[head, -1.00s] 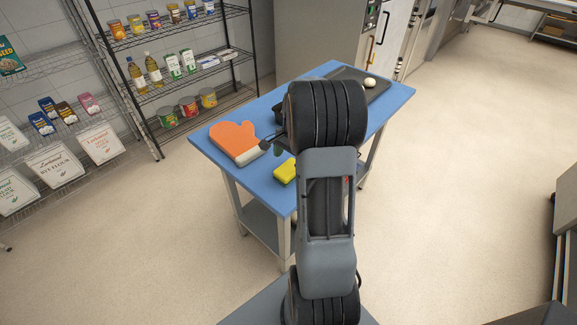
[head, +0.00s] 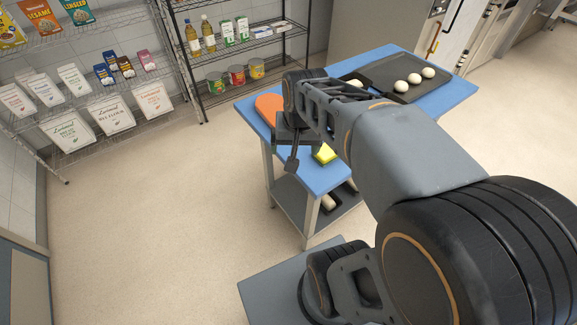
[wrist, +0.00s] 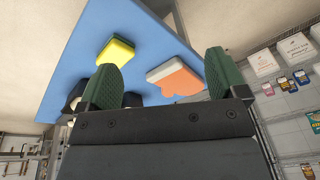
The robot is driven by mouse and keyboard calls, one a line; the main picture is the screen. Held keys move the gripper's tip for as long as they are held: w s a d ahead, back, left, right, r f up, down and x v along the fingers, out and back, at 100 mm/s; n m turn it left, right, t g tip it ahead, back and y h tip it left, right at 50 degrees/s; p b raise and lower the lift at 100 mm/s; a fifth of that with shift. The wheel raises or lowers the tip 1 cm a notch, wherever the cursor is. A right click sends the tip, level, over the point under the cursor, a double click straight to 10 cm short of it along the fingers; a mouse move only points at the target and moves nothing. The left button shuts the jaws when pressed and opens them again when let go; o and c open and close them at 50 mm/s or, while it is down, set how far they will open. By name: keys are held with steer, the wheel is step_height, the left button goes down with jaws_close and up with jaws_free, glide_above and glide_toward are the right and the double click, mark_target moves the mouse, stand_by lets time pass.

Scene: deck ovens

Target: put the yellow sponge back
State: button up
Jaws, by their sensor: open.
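The yellow sponge (head: 324,153) lies on the blue table top (head: 322,178) near its front edge, partly hidden by my arm in the head view. In the wrist view the sponge (wrist: 117,52) shows yellow with a green layer, beyond the left finger. My gripper (wrist: 160,85) is open and empty, its two green fingers wide apart. It is above the table and apart from the sponge. In the head view my arm hides most of the gripper.
An orange oven mitt (wrist: 178,78) with a pale cuff lies beside the sponge. A dark tray (head: 378,72) with several white balls is at the table's far end. Wire shelves with flour bags (head: 110,113) and cans (head: 237,75) stand to the left. The floor between is clear.

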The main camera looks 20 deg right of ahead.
steer(key=s+a+f+n+t, duration=0.1)
steer(key=s+a+n, duration=0.3)
steer(key=s, duration=0.1)
steer(key=shift+a+f+n, duration=0.25)
steer(key=shift+a+n, duration=0.05)
steer(key=shift+n, duration=0.1)
stand_by(0.8)
